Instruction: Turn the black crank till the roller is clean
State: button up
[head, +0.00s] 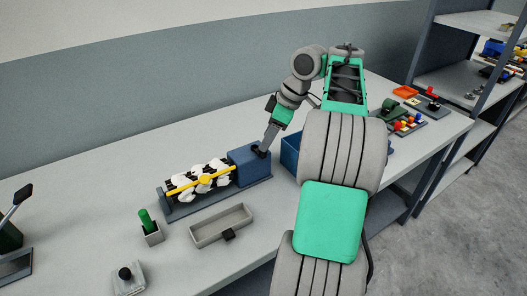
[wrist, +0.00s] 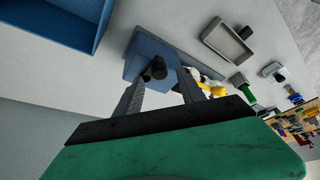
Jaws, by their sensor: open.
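The black crank (head: 256,149) is on the blue box at the right end of a small machine on the bench. Its dark knob also shows in the wrist view (wrist: 157,69). The roller (head: 200,180) carries clumps of white fluff with dark gaps, and a yellow bar crosses in front of it. My gripper (head: 263,147) reaches down at the crank, open. In the wrist view its fingers (wrist: 165,82) are apart with the crank knob between their tips, closer to the left finger. I cannot tell whether either finger touches it. The roller is partly hidden there behind the right finger.
A grey tray (head: 221,225) lies in front of the machine. A green-handled thing in a small holder (head: 151,230) stands to its left. A blue bin (head: 290,152) is just right of the crank, partly behind my arm. Coloured parts crowd the bench's right end.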

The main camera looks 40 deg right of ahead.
jog(key=b+x, duration=0.1)
jog(key=x, duration=0.3)
jog(key=shift+f+b, duration=0.1)
jog(key=shift+b, duration=0.2)
grip_shut()
jog(key=shift+d, duration=0.1)
